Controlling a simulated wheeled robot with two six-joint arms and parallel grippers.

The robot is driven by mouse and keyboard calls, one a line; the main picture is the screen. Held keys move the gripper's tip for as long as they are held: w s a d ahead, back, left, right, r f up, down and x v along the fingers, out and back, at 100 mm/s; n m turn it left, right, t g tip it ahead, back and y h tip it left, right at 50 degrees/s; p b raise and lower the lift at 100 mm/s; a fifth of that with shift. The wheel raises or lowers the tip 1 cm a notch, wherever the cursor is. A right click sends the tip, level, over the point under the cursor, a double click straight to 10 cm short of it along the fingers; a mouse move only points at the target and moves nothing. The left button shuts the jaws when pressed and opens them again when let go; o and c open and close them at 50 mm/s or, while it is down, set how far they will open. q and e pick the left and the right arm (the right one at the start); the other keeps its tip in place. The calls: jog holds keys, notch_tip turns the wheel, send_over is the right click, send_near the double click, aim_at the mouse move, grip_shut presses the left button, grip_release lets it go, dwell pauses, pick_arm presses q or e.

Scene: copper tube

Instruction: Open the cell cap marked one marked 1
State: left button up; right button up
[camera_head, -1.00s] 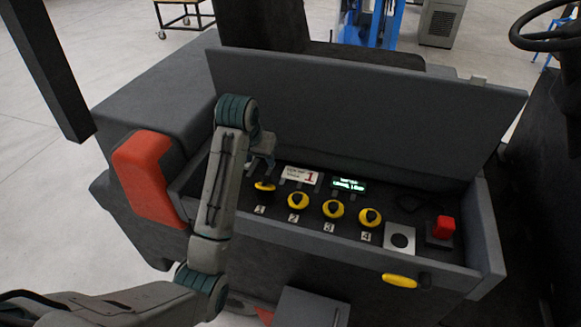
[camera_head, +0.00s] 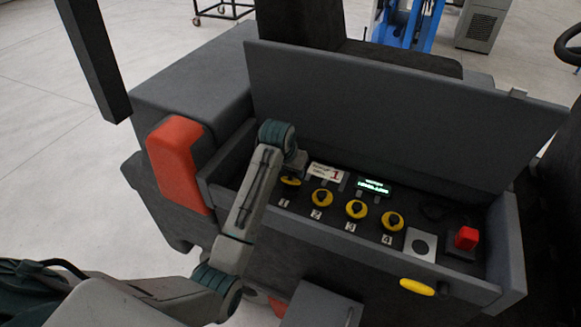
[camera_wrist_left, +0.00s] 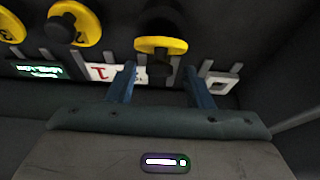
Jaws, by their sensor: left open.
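The cell cap marked 1 (camera_head: 291,182) is a round yellow cap with a dark centre, leftmost in the row inside the open box; my gripper partly covers it. In the left wrist view the yellow cap (camera_wrist_left: 161,45) lies just beyond the fingertips, between them in the picture. My left gripper (camera_wrist_left: 161,75) is open, with two blue fingers apart and nothing between them. In the head view my left gripper (camera_head: 296,164) is just above and behind this cap; whether it touches is unclear. My right gripper is not in view.
Yellow caps marked 2 (camera_head: 321,198), 3 (camera_head: 356,209) and 4 (camera_head: 392,221) stand to the right. A sign with a red 1 (camera_head: 326,173) and a lit display (camera_head: 373,187) are behind them. A red button (camera_head: 467,238) is at right. The raised lid (camera_head: 400,110) stands behind.

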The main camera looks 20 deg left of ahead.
pick_arm(q)
jog(key=shift+c, duration=0.2)
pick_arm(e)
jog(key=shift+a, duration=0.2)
pick_arm(q)
jog(key=shift+d, duration=0.1)
jog(key=c, duration=0.8)
jog(key=shift+c, duration=0.6)
jog(key=shift+w+r+g, duration=0.25)
jog(key=shift+w+g, duration=0.5)
jog(key=shift+g, duration=0.25)
jog(key=shift+w+g, duration=0.6)
jog(key=shift+g, duration=0.35)
jog(key=shift+w+g, duration=0.55)
jog(key=shift+g, duration=0.4)
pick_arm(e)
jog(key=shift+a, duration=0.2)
